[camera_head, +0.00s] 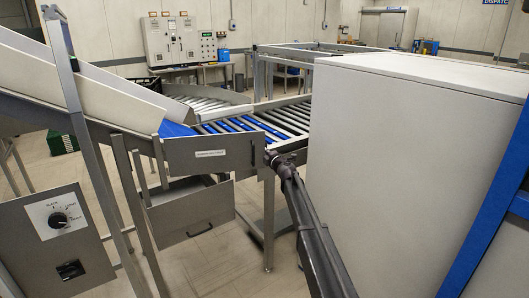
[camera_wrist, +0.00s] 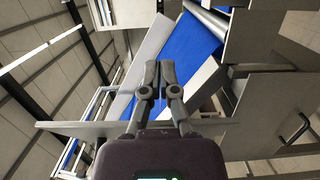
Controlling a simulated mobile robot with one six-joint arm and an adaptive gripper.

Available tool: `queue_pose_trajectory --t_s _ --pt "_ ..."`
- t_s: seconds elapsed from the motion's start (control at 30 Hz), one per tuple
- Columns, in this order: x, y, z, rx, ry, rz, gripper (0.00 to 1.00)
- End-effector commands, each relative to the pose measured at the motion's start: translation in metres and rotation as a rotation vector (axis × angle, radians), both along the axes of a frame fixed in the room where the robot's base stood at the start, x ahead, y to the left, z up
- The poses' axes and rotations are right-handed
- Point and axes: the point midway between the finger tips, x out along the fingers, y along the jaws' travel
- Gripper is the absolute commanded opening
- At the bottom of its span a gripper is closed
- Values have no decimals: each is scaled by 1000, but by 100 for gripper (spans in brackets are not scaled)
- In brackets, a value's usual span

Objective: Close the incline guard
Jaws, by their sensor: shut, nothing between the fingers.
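A flat grey panel with a small label (camera_head: 212,153) stands upright at the lower end of the blue incline belt (camera_head: 176,129). I take it for the guard, but the label is too small to read. A second grey panel with a small dark handle (camera_head: 192,213) sits lower and juts out from the frame. My gripper (camera_head: 270,157) is at the labelled panel's right edge; I cannot tell whether it touches. In the wrist view my gripper (camera_wrist: 159,73) is shut and empty, with the blue belt (camera_wrist: 192,48) beyond it and a dark handle (camera_wrist: 298,128) at right.
A roller conveyor (camera_head: 270,125) runs behind the panels. A large pale cabinet (camera_head: 410,150) stands close on the right of my arm. A control box with a dial (camera_head: 57,235) is at left, beside slanted metal posts. Floor shows below the conveyor.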

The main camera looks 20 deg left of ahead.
Motion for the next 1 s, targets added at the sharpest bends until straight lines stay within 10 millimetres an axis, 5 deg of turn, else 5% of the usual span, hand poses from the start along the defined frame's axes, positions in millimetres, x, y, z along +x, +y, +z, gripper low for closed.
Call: queue_pose_trajectory --t_s 0.27,0.47,0.67,1.0 --pt "1 -5 0 6 3 -12 0" --pt "1 -37 3 54 28 -93 0" --pt "-3 -121 3 176 104 -308 0" --pt "-57 -322 -36 451 384 -837 0"
